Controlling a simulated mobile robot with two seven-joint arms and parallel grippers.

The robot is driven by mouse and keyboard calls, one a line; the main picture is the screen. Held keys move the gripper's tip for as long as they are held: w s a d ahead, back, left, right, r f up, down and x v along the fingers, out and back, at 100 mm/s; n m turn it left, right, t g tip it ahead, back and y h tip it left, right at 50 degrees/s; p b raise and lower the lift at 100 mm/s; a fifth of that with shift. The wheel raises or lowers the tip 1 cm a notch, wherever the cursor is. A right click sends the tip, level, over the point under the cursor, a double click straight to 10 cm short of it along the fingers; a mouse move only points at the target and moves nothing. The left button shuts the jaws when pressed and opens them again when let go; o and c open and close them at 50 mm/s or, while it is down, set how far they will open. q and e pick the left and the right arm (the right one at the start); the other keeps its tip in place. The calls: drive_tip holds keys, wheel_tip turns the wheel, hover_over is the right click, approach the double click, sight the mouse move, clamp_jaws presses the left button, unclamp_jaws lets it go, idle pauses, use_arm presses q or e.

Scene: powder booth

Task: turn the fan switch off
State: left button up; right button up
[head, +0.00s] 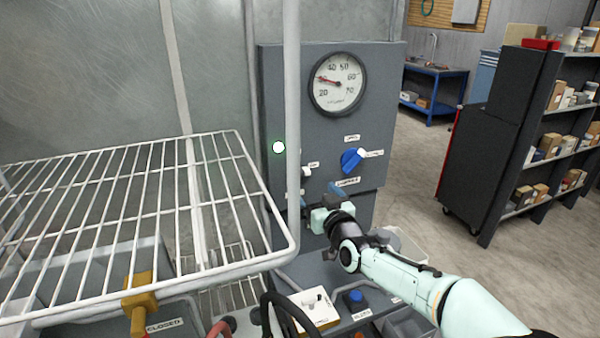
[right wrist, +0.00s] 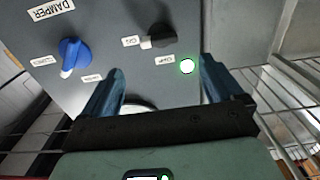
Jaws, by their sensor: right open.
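A black rotary switch (right wrist: 158,38) with a white pointer tip is on the grey control panel (right wrist: 105,22). In the right wrist view its tip points left to a small label too small to read surely. In the head view its white tip (head: 307,171) shows beside the white post, which hides the rest. I cannot read a fan label. A lamp (right wrist: 187,65) with a green rim is lit white near it; it also shows in the head view (head: 279,147). My right gripper (head: 318,198) is open and empty before the panel, below the switch. My left gripper is not in view.
A blue damper knob (head: 351,160) and a round gauge (head: 337,84) are on the same panel. A white wire rack (head: 120,180) and a white post (head: 292,90) stand close on the left. A shelf cart (head: 485,140) stands right, with clear floor before it.

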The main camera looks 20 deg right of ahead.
sight(300, 174)
drive_tip(key=w+p, duration=0.1)
drive_tip(key=w, duration=0.2)
drive_tip(key=w+p, duration=0.1)
drive_tip(key=w, duration=0.2)
drive_tip(key=w+p, duration=0.2)
drive_tip(key=w, duration=0.1)
drive_tip(key=shift+w+d+r, duration=0.15)
drive_tip(key=shift+w+d, duration=0.1)
drive_tip(key=shift+d, duration=0.05)
drive_tip(key=shift+w, duration=0.5)
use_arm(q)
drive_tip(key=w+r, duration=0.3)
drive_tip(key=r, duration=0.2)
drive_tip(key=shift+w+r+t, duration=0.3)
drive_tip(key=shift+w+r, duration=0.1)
use_arm(e)
drive_tip(key=shift+f, duration=0.2)
drive_tip(key=shift+s, duration=0.1)
drive_tip(key=c, duration=1)
